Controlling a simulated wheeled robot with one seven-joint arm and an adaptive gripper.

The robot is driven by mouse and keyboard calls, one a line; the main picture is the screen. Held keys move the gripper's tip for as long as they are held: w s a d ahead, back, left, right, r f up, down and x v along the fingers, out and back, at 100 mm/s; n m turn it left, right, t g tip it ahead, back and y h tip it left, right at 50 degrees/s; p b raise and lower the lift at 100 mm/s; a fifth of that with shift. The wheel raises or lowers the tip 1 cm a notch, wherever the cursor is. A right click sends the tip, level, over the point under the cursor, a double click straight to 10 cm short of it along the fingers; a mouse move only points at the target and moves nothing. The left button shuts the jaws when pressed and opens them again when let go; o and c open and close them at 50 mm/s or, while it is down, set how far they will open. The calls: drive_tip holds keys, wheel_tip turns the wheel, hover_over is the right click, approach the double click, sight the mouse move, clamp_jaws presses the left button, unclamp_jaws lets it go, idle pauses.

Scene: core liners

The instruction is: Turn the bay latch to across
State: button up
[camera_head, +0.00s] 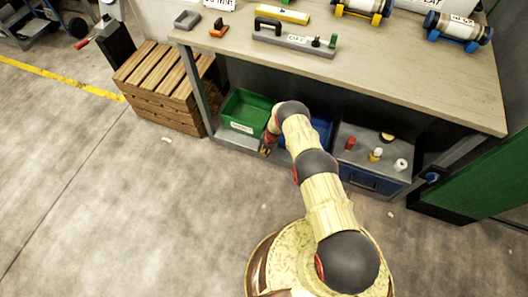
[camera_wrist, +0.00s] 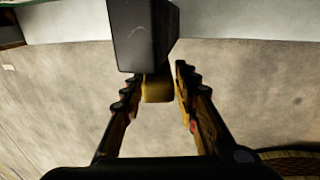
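My gripper (camera_head: 267,146) is low in front of the bench's lower shelf, beside the green bin, in the head view. In the wrist view my gripper (camera_wrist: 157,78) has its two fingers apart. A dark grey block (camera_wrist: 143,35) with a yellow end piece (camera_wrist: 157,90) shows at and between the fingertips. A gap shows on the piece's right; I cannot tell whether the left finger touches it. This may be the bay latch, but I cannot be sure. In the head view my arm and gripper hide that spot, so the latch's angle cannot be read there.
A green bin (camera_head: 245,112) and a partly hidden blue bin (camera_head: 321,130) stand under the bench (camera_head: 420,85). A wooden crate (camera_head: 160,98) stands left. The floor in front is mostly clear.

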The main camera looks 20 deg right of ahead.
drive_tip(key=shift+c, duration=0.6)
clamp_jaws()
